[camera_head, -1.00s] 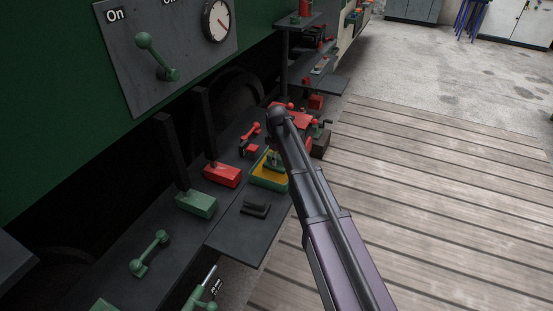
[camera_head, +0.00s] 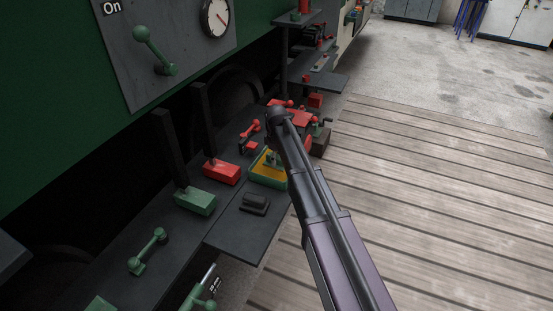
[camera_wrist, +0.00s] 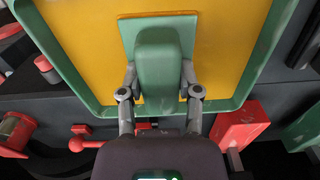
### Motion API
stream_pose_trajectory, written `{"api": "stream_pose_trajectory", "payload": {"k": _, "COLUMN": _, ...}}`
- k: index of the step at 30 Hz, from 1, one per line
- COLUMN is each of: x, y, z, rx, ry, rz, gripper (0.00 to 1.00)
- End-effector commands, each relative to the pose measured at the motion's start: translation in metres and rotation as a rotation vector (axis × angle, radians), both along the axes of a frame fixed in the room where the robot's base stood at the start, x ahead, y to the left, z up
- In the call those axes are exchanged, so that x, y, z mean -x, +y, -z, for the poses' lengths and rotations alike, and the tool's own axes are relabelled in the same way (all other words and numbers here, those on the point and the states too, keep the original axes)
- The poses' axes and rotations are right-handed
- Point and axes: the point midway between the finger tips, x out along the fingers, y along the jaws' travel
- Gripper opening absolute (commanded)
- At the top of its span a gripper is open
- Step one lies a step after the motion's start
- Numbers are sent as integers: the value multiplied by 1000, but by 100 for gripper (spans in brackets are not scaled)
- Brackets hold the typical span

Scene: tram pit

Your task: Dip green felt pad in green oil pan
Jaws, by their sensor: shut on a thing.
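The green felt pad (camera_wrist: 157,55) is a block-like handle on a wider flat green base in the wrist view. My gripper (camera_wrist: 158,82) is shut on the handle, one finger on each side. The green oil pan (camera_wrist: 262,70) has a green rim around a yellow-orange floor, and the pad is in front of that floor, inside the rim in the picture. I cannot tell whether the pad touches the pan floor. In the head view the pan (camera_head: 267,181) sits on the dark shelf, partly hidden by my arm, with a bit of green pad showing inside it.
A dark block (camera_head: 255,203) lies on the shelf in front of the pan. A red box (camera_head: 222,172) and a green box (camera_head: 195,201) with upright black bars stand to the left. Red parts (camera_head: 290,113) crowd the shelf behind. The plank floor (camera_head: 430,200) at right is clear.

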Motion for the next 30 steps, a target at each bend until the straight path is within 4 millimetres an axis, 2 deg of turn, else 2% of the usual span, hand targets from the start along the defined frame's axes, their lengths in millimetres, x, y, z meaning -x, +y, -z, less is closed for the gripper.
{"api": "stream_pose_trajectory", "payload": {"k": 21, "x": 0, "y": 0, "z": -43, "rx": 0, "ry": 0, "rz": 0, "gripper": 0}}
{"api": "stream_pose_trajectory", "payload": {"k": 30, "x": 0, "y": 0, "z": -48, "rx": 0, "ry": 0, "rz": 0, "gripper": 0}}
